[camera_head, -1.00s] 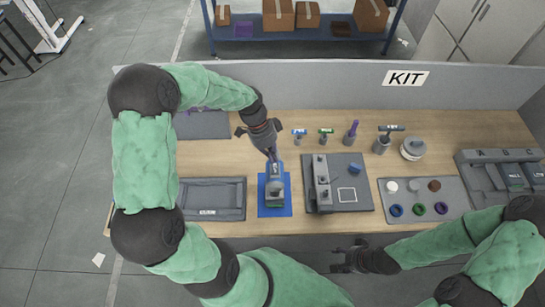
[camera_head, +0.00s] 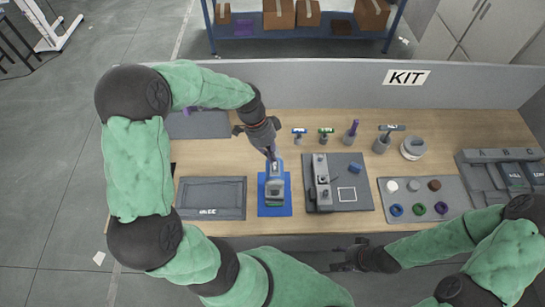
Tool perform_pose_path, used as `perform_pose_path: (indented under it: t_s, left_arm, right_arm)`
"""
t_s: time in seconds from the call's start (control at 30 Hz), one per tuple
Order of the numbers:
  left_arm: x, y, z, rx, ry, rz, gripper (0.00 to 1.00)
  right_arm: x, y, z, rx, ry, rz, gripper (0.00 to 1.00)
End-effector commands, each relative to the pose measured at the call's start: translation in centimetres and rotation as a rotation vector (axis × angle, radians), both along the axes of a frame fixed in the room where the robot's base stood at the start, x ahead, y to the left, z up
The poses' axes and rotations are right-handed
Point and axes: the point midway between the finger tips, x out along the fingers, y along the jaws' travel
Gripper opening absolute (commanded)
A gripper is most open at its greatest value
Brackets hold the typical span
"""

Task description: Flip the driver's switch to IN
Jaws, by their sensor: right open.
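My right gripper (camera_head: 343,261) is open and empty in front of the table's front edge.
A grey tray (camera_head: 240,200) lies left of the mat and a grey fixture board (camera_head: 350,203) stands close on its right. Small tools, including a purple-handled one (camera_head: 351,133), stand behind. A board with coloured rings (camera_head: 420,208) lies further right.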

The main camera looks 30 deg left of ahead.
Motion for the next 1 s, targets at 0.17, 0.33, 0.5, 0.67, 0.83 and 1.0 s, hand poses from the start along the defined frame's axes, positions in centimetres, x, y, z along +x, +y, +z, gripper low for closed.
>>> perform_pose_path:
  t_s: [0.17,0.33,0.5,0.67,0.83,1.0]
  left_arm:
    - [0.2,1.4,3.6,0.002,-0.006,0.002,0.0]
    - [0.3,2.5,6.6,0.002,-0.006,0.002,0.0]
    - [0.3,3.3,8.6,0.001,-0.005,0.002,0.0]
    - [0.3,3.6,9.4,0.001,-0.004,0.002,0.0]
    - [0.3,3.6,9.5,0.001,-0.003,0.002,0.0]
    - [0.3,3.6,9.5,0.001,-0.003,0.002,0.0]
  right_arm:
    - [0.0,0.0,0.0,0.0,0.0,0.0,0.54]
    - [0.0,0.0,0.0,0.0,0.0,0.0,0.54]
    - [0.0,0.0,0.0,0.0,0.0,0.0,0.54]
    - [0.0,0.0,0.0,0.0,0.0,0.0,0.54]
    - [0.0,0.0,0.0,0.0,0.0,0.0,0.54]
    - [0.0,0.0,0.0,0.0,0.0,0.0,0.54]
